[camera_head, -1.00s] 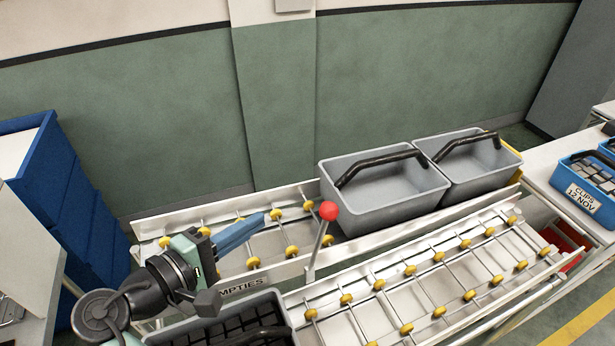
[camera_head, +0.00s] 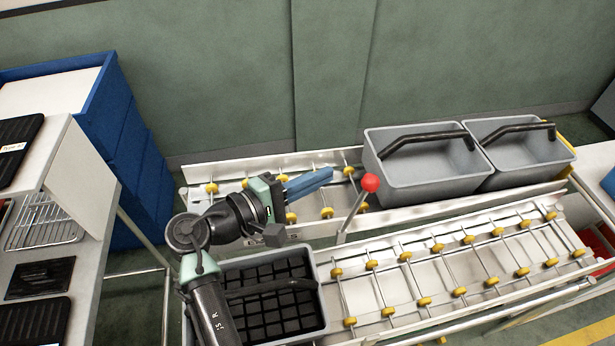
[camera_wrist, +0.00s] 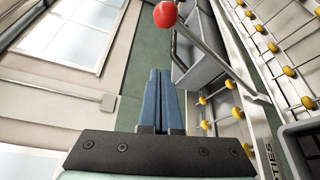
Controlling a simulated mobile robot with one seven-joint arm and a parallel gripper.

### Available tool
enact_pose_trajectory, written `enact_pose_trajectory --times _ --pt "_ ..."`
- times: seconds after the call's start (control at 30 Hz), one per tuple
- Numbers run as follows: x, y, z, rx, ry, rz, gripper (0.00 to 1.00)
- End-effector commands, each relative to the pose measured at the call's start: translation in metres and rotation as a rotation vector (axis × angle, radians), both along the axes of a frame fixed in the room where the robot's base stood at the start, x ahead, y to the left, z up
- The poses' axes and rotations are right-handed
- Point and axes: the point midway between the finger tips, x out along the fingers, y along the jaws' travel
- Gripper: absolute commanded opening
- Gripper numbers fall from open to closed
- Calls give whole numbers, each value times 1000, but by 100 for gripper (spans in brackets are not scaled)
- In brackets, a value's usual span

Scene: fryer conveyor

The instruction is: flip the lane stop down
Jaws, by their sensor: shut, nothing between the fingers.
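The lane stop is a grey lever with a red ball knob (camera_head: 370,183), standing tilted up at the side rail between the two roller lanes. In the wrist view the red knob (camera_wrist: 165,14) is at the top, beyond the fingertips, with its rod running down to the right. My gripper (camera_head: 328,175) has blue fingers, shut and empty, over the back roller lane, left of the knob and apart from it. In the wrist view the shut fingers (camera_wrist: 159,75) point up the picture towards the knob.
Two empty grey crates (camera_head: 416,180) stand on the back lane, right of the lever. A grey crate of dark blocks (camera_head: 318,322) sits at the front lane's left end, below my arm. The front rollers (camera_head: 437,248) are clear. A blue cabinet (camera_head: 128,150) stands left.

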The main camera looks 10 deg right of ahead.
Motion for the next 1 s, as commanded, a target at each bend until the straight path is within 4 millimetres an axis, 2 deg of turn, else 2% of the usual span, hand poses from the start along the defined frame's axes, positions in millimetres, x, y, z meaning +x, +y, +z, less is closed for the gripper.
enact_pose_trajectory --times 0.03,0.23,0.33,0.5,1.0 --pt "5 -12 2 0 3 -5 0" --pt "23 -50 -4 1 2 -5 0" --pt "7 -48 3 1 2 2 0" --pt "-8 -50 6 0 2 1 0" --pt "-15 -51 6 1 -1 1 0"
